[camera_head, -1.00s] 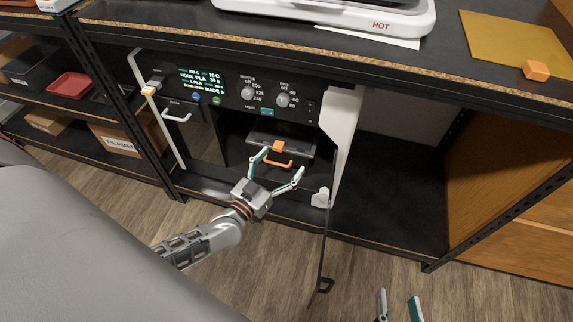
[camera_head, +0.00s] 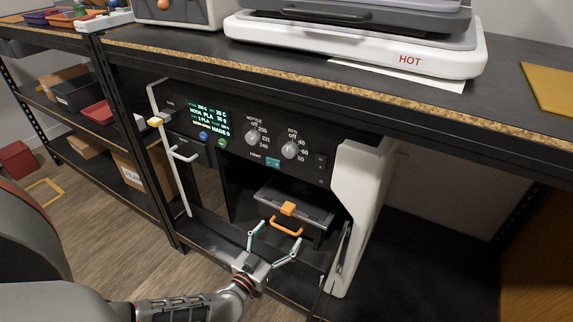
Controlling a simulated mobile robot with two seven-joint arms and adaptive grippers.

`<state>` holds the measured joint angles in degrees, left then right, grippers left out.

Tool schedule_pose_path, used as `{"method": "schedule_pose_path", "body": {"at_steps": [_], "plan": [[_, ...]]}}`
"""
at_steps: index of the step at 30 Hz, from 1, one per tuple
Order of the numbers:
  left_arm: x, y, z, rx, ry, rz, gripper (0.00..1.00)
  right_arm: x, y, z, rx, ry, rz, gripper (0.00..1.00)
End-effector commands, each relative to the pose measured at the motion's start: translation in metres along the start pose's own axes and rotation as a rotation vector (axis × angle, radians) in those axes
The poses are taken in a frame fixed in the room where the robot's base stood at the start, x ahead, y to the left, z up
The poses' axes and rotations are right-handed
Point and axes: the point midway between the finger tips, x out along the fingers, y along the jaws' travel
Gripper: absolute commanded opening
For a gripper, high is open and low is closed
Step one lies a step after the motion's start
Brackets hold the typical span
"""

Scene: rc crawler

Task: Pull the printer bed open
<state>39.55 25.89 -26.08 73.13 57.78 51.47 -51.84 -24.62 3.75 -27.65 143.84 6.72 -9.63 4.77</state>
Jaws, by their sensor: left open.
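The printer (camera_head: 229,155) stands on the shelf under the bench top, its front open. Its dark bed (camera_head: 312,207) lies inside the chamber, with an orange handle (camera_head: 286,229) at its front edge. An orange piece (camera_head: 288,208) sits on the bed behind the handle. My left gripper (camera_head: 272,243) is open in front of the bed, its two fingers spread on either side of the handle's near side. Nothing is between the fingers, and I cannot tell whether a fingertip touches the handle. My right gripper does not show.
The printer door (camera_head: 341,253) stands open at the right of the chamber, close to my left gripper. A white handle (camera_head: 184,153) juts out at the printer's left. The shelf at right is clear.

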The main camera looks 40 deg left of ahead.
Motion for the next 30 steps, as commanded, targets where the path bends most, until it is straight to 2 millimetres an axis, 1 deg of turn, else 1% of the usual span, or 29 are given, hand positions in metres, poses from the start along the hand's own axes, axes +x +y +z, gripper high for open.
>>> {"method": "schedule_pose_path", "body": {"at_steps": [1, 2, 7, 12, 17, 18, 20, 21, 23, 30], "plan": [[0.006, -0.001, 0.004, 0.002, -0.004, 0.0, 0.83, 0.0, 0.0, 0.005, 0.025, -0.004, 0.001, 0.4], [0.009, -0.001, 0.005, 0.002, -0.005, 0.0, 0.83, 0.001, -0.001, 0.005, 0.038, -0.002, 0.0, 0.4], [0.025, -0.001, 0.003, 0.002, -0.004, 0.0, 0.83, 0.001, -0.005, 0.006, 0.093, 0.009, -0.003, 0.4], [0.031, 0.0, 0.001, 0.002, -0.002, 0.0, 0.83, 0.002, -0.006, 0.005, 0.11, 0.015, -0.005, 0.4], [0.031, 0.0, 0.001, 0.001, -0.001, 0.0, 0.83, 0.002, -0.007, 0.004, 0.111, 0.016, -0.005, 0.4], [0.031, 0.0, 0.001, 0.001, -0.001, 0.0, 0.8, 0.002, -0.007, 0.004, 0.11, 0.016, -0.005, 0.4], [0.031, 0.0, 0.001, 0.001, -0.001, 0.0, 0.64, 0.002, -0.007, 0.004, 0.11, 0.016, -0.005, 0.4], [0.031, 0.0, 0.001, 0.001, -0.001, 0.001, 0.54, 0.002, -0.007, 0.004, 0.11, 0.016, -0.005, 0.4], [0.031, 0.0, 0.001, 0.001, -0.001, 0.001, 0.39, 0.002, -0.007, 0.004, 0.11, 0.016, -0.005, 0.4], [0.027, 0.001, 0.0, 0.0, -0.002, 0.001, 0.38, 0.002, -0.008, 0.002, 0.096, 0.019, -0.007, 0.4]]}}
